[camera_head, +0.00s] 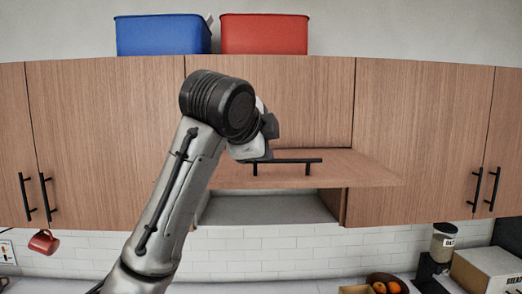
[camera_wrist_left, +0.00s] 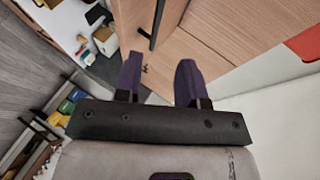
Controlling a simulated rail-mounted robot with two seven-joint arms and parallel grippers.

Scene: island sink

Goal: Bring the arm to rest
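My left arm rises from the bottom left of the head view to the middle cabinet. Its gripper (camera_wrist_left: 158,80) shows in the left wrist view with two dark fingers apart and nothing between them. In the head view the wrist hides most of this gripper. It appears near the left end of the black handle (camera_head: 290,160) on the raised flap door (camera_head: 340,170); I cannot tell whether they touch. My right gripper is not in view.
Wooden wall cabinets (camera_head: 95,140) span the wall. The flap door juts out over an open compartment (camera_head: 265,208). A blue bin (camera_head: 160,36) and red bin (camera_head: 265,35) stand on top. Below are a hanging red mug (camera_head: 43,242), a fruit bowl (camera_head: 398,280) and a jar (camera_head: 443,240).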

